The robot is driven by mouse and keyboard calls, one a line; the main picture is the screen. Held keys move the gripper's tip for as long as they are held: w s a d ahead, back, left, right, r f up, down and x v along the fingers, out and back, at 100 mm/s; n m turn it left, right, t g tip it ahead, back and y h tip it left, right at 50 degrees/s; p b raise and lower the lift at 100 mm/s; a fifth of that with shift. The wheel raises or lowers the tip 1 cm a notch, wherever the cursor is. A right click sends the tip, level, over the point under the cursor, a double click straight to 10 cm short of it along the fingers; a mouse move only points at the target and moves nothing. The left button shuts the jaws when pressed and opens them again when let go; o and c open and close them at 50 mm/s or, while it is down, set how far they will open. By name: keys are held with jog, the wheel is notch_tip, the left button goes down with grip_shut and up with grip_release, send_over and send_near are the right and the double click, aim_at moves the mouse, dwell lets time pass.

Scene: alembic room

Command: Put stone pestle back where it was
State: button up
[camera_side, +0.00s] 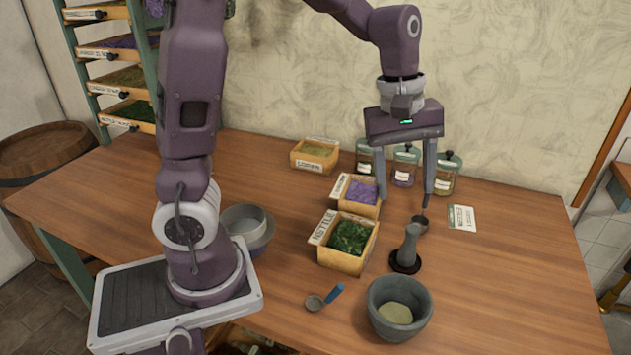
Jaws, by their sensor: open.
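The stone pestle (411,241) is grey and stands upright on a small dark round base (405,262) on the table, behind the mortar. The grey stone mortar (399,308) holds a pale yellowish substance and stands near the front edge. My gripper (404,198) is open, pointing down, with its two fingers wide apart. It is above and behind the pestle, apart from it. Nothing is held between the fingers.
Wooden boxes of green (349,238) and purple (360,192) herbs stand left of the pestle. Several glass jars (443,176) stand behind my gripper. A label card (461,217) lies at right. A blue-handled scoop (324,298) lies left of the mortar. The right side of the table is clear.

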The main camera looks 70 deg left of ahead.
jog(key=s+r+m+t, duration=0.2)
jog(key=s+m, duration=0.4)
jog(key=s, duration=0.3)
jog(key=s+d+r+m+t+y, duration=0.1)
jog(key=s+r+m+t, duration=0.1)
jog(key=s+m, duration=0.5)
jog(key=s+r, duration=0.1)
jog(key=s, duration=0.2)
jog(key=shift+r+m, duration=0.2)
jog(key=shift+m, duration=0.1)
